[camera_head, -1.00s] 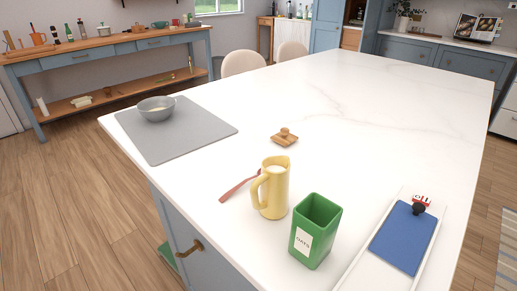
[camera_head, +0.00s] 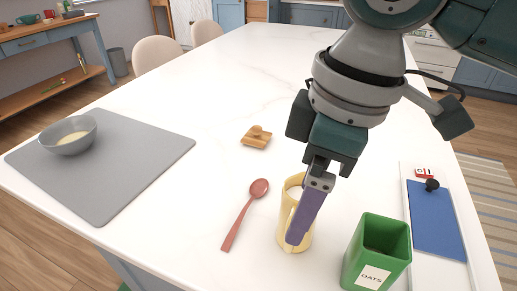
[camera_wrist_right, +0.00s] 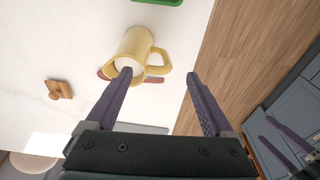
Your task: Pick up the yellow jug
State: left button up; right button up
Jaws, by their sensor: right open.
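The yellow jug (camera_head: 288,232) stands upright on the white counter, partly hidden behind my right gripper (camera_head: 300,235) in the head view. In the right wrist view the jug (camera_wrist_right: 134,48) lies beyond the fingertips, with its handle on the right and pale contents inside. My right gripper (camera_wrist_right: 158,75) is open, its two purple fingers apart, with nothing held between them. The jug's rim is close to the left fingertip; I cannot tell whether they touch.
A green oats canister (camera_head: 378,250) stands just right of the jug. A red spoon (camera_head: 243,216) lies to its left and a wooden lid (camera_head: 256,138) behind. A grey mat (camera_head: 105,190) holds a bowl (camera_head: 70,136). A blue board (camera_head: 437,220) lies at the right.

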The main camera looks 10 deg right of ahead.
jog(key=f, duration=0.4)
jog(key=a+f, duration=0.1)
jog(key=f, duration=0.1)
jog(key=shift+w+f+b, duration=0.3)
jog(key=shift+f+b, duration=0.05)
jog(key=shift+b, duration=0.05)
grip_shut()
jog(key=shift+r, duration=0.1)
dwell(0.4)
